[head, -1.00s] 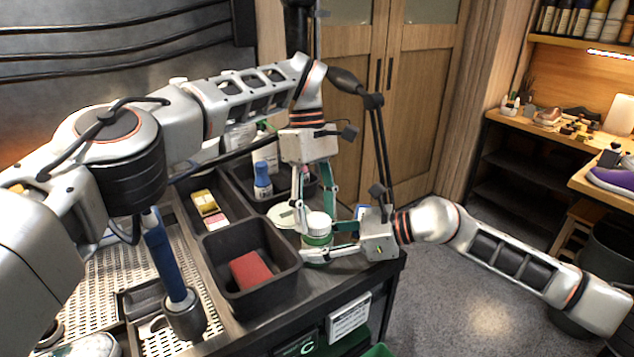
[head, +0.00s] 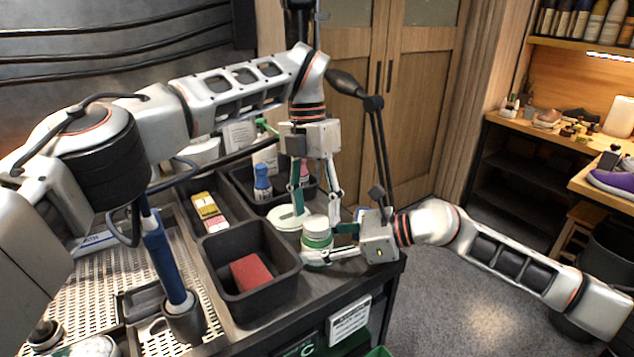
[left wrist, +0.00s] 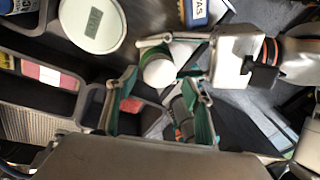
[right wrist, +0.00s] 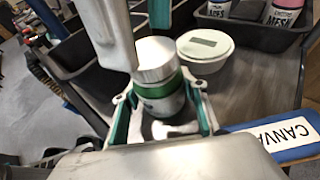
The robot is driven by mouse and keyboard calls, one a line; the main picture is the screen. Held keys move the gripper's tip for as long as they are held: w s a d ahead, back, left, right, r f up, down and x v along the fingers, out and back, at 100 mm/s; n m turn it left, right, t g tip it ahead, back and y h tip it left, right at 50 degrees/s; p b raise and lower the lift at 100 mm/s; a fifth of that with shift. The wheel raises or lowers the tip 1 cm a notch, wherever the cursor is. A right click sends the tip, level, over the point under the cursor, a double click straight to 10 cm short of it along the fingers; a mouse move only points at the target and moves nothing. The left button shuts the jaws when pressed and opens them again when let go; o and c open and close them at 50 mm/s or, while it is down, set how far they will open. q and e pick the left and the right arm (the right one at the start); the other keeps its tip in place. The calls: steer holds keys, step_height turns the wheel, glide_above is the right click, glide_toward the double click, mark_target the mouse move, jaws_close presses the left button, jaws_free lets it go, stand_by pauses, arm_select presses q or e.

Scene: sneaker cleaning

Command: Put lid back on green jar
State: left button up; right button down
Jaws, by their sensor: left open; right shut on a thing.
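The green jar (head: 317,242) stands upright near the tray's right corner, with a white lid (head: 315,223) on its top. The right wrist view shows the lid (right wrist: 156,58) above the green band of the jar (right wrist: 158,90); it looks level, but whether it is fully seated I cannot tell. My right gripper (head: 332,246) is shut around the jar's body from the right. My left gripper (head: 318,203) is open and empty just above the lid, its fingers spread to either side. The left wrist view shows the lid (left wrist: 158,73) from above.
A white round tub (head: 286,219) with a label stands close left of the jar. A black bin with a red block (head: 250,272) is in front-left. A blue bottle (head: 262,183) stands in the bin behind.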

mark_target(317, 242)
arm_select(q)
steer(key=n, duration=0.2)
steer(key=r+n, duration=0.1)
steer(key=n, duration=0.5)
steer(key=shift+s+d+r, duration=0.1)
steer(key=shift+r, duration=0.2)
steer(key=n, duration=0.3)
steer(key=r+n+t, duration=0.1)
steer(key=n, duration=0.2)
steer(key=shift+r+n, duration=0.15)
steer(key=shift+n, duration=0.25)
steer(key=n, duration=0.3)
steer(key=r+n, duration=0.1)
steer(key=n, duration=0.2)
steer(key=shift+s+r+t+y, duration=0.1)
steer(key=shift+r+t+y, duration=0.1)
steer(key=shift+t+y, duration=0.1)
steer(key=n, duration=0.2)
steer(key=r+n, duration=0.1)
steer(key=n, duration=0.3)
steer(key=shift+d+r+n+t, duration=0.1)
steer(key=shift+r+n+t, duration=0.15)
steer(key=shift+n+t, duration=0.05)
steer(key=shift+f, duration=0.1)
steer(key=shift+f, duration=3.95)
